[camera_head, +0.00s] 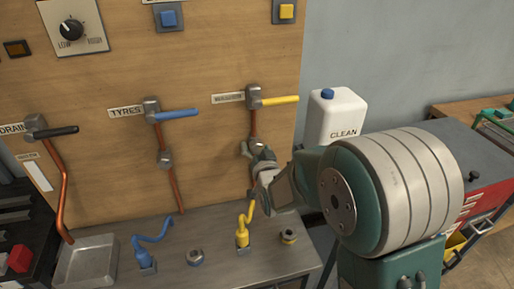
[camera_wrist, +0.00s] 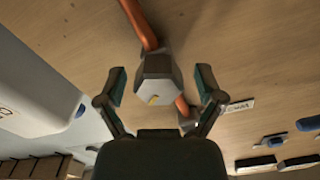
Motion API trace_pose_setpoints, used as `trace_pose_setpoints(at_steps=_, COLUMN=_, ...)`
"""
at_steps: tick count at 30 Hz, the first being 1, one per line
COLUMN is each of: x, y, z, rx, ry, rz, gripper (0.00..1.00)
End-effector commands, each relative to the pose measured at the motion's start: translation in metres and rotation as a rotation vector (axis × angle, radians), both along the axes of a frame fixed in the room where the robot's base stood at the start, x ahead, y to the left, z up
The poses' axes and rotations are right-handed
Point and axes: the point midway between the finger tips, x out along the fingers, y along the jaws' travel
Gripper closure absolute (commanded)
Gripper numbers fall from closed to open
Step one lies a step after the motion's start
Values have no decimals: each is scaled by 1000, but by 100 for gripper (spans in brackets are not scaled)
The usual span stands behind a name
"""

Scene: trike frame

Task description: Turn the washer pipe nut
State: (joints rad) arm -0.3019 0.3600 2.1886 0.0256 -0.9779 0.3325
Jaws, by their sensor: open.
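The washer pipe is an orange-brown pipe (camera_head: 253,124) below the valve with the yellow lever (camera_head: 280,100) on the wooden panel. Its grey nut shows in the wrist view (camera_wrist: 158,78), with a small yellow mark on its face. In the head view the nut is largely hidden behind my gripper (camera_head: 258,152). My gripper's two fingers also show in the wrist view (camera_wrist: 160,84). They are spread wide, one on each side of the nut, with visible gaps. I cannot tell the depth of the fingertips relative to the nut.
A white CLEAN jug (camera_head: 336,122) stands close behind my arm. The bench below holds a blue hose piece (camera_head: 150,240), a yellow one (camera_head: 243,230), loose fittings and a metal tray (camera_head: 88,263). The TYRES valve with a blue lever (camera_head: 178,114) is to the left.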

Motion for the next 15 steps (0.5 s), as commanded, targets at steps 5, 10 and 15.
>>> trace_pose_setpoints(at_steps=5, x=0, y=-3, z=0, rx=3, ry=0, rz=0, gripper=32)
trace_pose_setpoints(at_steps=10, x=0, y=-6, z=2, rx=7, ry=-1, rz=0, gripper=96)
trace_pose_setpoints(at_steps=15, x=0, y=-5, z=2, rx=6, ry=-3, rz=-4, gripper=96)
